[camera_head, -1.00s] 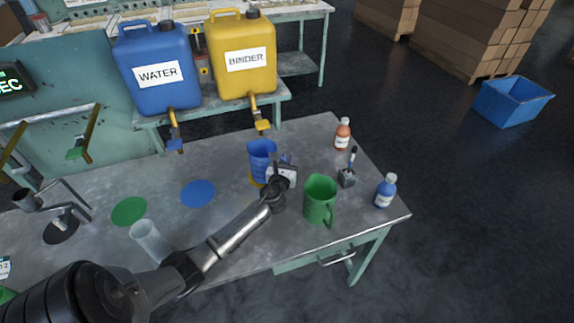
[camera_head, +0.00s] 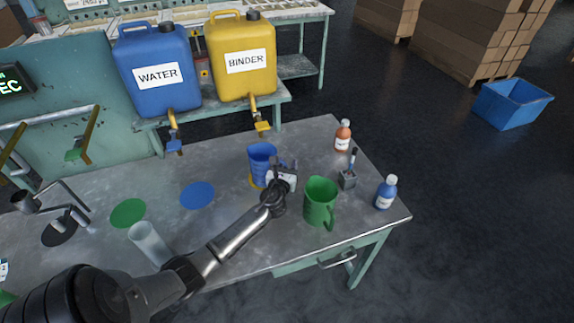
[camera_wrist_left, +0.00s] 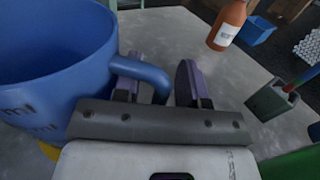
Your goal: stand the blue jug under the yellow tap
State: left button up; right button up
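The blue jug (camera_head: 261,160) stands upright on the table, in front of and below the yellow tap (camera_head: 262,126) of the yellow BINDER container (camera_head: 241,60). A yellow patch (camera_head: 251,182) shows at the jug's foot. My left gripper (camera_head: 285,167) is at the jug's right side, by its handle. In the left wrist view the jug (camera_wrist_left: 50,60) fills the left. Its handle (camera_wrist_left: 152,76) reaches between the purple fingers (camera_wrist_left: 160,84). The fingers are apart, with a gap between handle and right finger. My right gripper is not in view.
A green jug (camera_head: 320,201) stands close right of my left gripper. An orange bottle (camera_head: 343,135), a small grey holder (camera_head: 348,178) and a blue bottle (camera_head: 386,192) stand farther right. A clear cylinder (camera_head: 149,243) stands left of my forearm. The blue disc (camera_head: 198,195) is bare.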

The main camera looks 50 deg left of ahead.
pick_arm(q)
jog(key=p+v, duration=0.2)
jog(key=v, duration=1)
jog(key=shift+r, duration=0.1)
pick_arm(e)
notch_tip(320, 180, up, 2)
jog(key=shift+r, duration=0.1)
